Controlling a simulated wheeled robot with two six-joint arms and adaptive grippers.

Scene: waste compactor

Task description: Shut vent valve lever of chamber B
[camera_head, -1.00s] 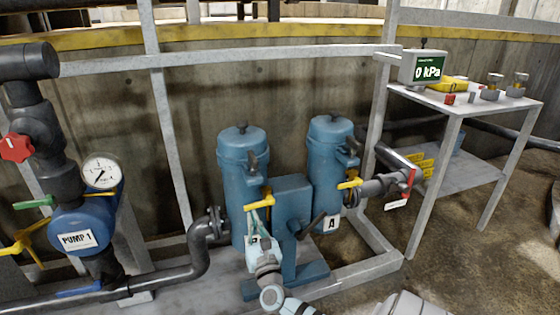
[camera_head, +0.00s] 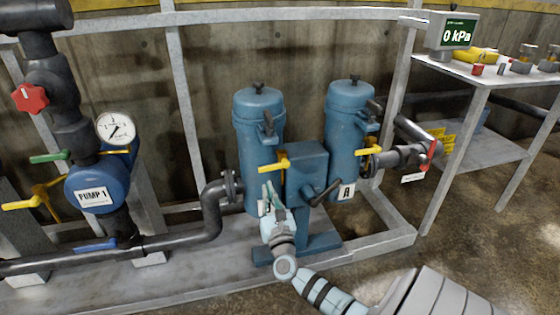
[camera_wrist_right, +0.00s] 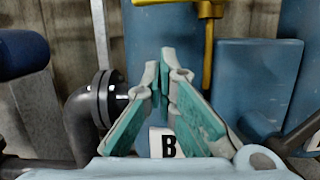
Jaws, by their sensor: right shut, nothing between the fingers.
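Chamber B is the left blue cylinder (camera_head: 259,120). Its "B" label shows behind my fingers in the right wrist view (camera_wrist_right: 167,143). A yellow lever (camera_head: 273,168) sits low on its front, its bar roughly level in the head view. In the right wrist view a yellow handle and stem (camera_wrist_right: 207,45) show above and right of my fingertips. My right gripper (camera_head: 268,190) is shut and empty, its tips just below the lever and apart from it; the fingers also show in the right wrist view (camera_wrist_right: 163,70). My left gripper is out of view.
Chamber A (camera_head: 348,125) stands to the right with its own yellow lever (camera_head: 368,151). A blue box (camera_head: 306,170) with a black handle (camera_head: 325,194) stands between them. Pump 1 (camera_head: 95,190) and dark pipes are left. A table (camera_head: 480,80) holds a 0 kPa display (camera_head: 456,32).

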